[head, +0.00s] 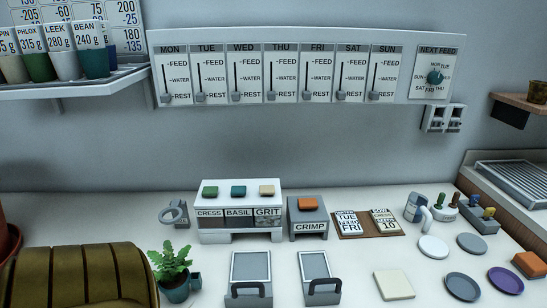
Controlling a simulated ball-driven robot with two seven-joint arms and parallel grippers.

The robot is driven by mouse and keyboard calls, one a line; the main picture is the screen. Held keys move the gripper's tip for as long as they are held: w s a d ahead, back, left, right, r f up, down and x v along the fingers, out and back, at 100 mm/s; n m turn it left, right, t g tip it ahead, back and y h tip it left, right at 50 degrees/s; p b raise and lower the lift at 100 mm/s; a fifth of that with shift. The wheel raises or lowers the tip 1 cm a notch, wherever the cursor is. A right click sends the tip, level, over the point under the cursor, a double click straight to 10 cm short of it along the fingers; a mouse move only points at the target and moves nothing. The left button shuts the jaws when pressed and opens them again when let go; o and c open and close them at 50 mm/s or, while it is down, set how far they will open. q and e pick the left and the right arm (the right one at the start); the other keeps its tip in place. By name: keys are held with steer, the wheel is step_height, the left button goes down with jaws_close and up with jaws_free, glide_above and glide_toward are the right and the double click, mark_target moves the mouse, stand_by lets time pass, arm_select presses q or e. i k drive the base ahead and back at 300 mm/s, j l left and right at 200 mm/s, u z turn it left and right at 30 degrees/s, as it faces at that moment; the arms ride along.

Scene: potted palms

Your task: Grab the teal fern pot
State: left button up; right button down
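The teal fern pot (177,294) stands at the lower left of the head view, close to the bottom edge of the picture. A green fern (170,262) grows out of it, and its leaves hide part of the rim. A small teal piece (196,281) shows at the pot's right side; I cannot tell whether it is joined to the pot. Neither of my grippers is in view, and nothing is seen touching the pot.
A ribbed olive-brown object (80,276) stands just left of the pot. Two grey trays with dark handles (250,275) (319,274) lie to its right. A white unit with colored buttons (240,212) stands behind.

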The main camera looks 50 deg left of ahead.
mark_target(173, 279)
steer(key=u, duration=0.45)
steer(key=j+u, duration=0.1)
steer(key=u, duration=0.4)
steer(key=i+u, duration=0.1)
steer(key=u, duration=0.35)
steer(key=j+u, duration=0.1)
steer(key=u, duration=0.85)
steer(key=i+l, duration=0.05)
